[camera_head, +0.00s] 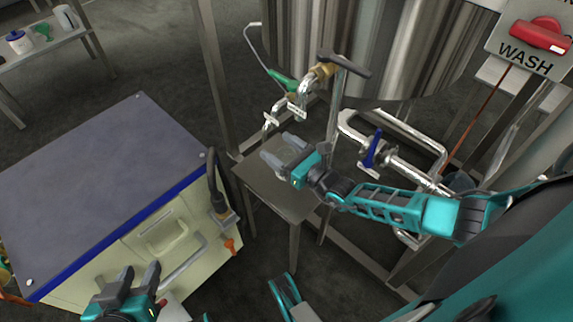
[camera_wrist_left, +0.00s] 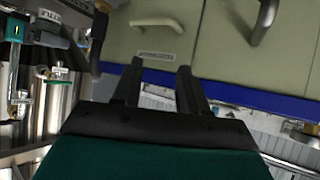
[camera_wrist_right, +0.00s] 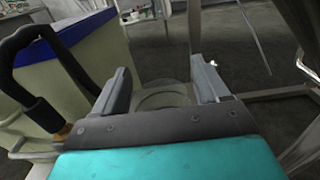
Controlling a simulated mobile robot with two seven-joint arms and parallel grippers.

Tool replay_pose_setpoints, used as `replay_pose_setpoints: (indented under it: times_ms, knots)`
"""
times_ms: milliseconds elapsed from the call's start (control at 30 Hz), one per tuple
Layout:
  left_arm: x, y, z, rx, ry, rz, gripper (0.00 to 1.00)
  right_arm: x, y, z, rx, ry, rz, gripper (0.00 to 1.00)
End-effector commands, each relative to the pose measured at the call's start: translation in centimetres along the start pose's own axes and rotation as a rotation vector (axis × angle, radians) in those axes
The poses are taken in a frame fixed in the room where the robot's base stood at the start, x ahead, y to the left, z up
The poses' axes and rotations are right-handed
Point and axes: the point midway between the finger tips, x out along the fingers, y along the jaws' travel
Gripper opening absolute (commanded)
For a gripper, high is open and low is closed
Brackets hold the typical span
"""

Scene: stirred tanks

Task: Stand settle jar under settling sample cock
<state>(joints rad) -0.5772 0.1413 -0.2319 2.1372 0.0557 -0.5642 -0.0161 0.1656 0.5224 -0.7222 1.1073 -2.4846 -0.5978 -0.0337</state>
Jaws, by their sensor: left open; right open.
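My right gripper (camera_head: 283,152) is open above a small steel stand (camera_head: 285,195), below two sample cocks. The tags are too small to read in the head view. In the right wrist view a clear round outline (camera_wrist_right: 165,98), possibly the glass settle jar, shows between the open fingers (camera_wrist_right: 165,85); I cannot tell whether they touch it. My left gripper (camera_head: 138,285) is open and empty before the cream cabinet.
The cabinet (camera_head: 165,235) has a wide grey top (camera_head: 105,165), bare and free. A black hose handle (camera_head: 216,190) hangs at its right corner. A pipe with a blue valve lever (camera_head: 373,150) is right of the stand. A shelf (camera_head: 45,45) with containers stands far left.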

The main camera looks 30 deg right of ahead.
Motion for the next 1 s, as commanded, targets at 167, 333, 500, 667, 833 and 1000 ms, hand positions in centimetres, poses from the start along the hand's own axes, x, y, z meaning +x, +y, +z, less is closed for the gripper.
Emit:
replay_pose_setpoints:
  times_ms: [167, 333, 500, 667, 833, 1000]
  knots:
    - [0.0, 0.04, -0.06, -0.001, 0.001, 0.0, 0.43, -0.04, -0.01, 0.02, 0.0, 0.0, 0.0, 0.68]
    - [0.01, 0.03, -0.1, -0.001, 0.003, 0.0, 0.43, -0.06, -0.01, 0.02, 0.0, 0.0, 0.0, 0.52]
    - [0.02, 0.0, -0.12, -0.001, 0.005, -0.001, 0.43, -0.08, 0.0, -0.02, 0.0, 0.001, 0.0, 0.36]
    - [0.03, -0.04, -0.11, -0.001, 0.005, -0.001, 0.43, -0.11, 0.0, -0.06, 0.0, 0.002, 0.0, 0.2]
    - [0.04, -0.1, -0.09, -0.001, 0.005, -0.003, 0.43, -0.11, 0.0, -0.06, 0.0, 0.002, 0.0, 0.1]
    - [-0.01, -0.14, -0.16, -0.001, 0.004, -0.004, 0.43, -0.12, 0.0, 0.1, 0.0, 0.003, 0.0, 0.1]
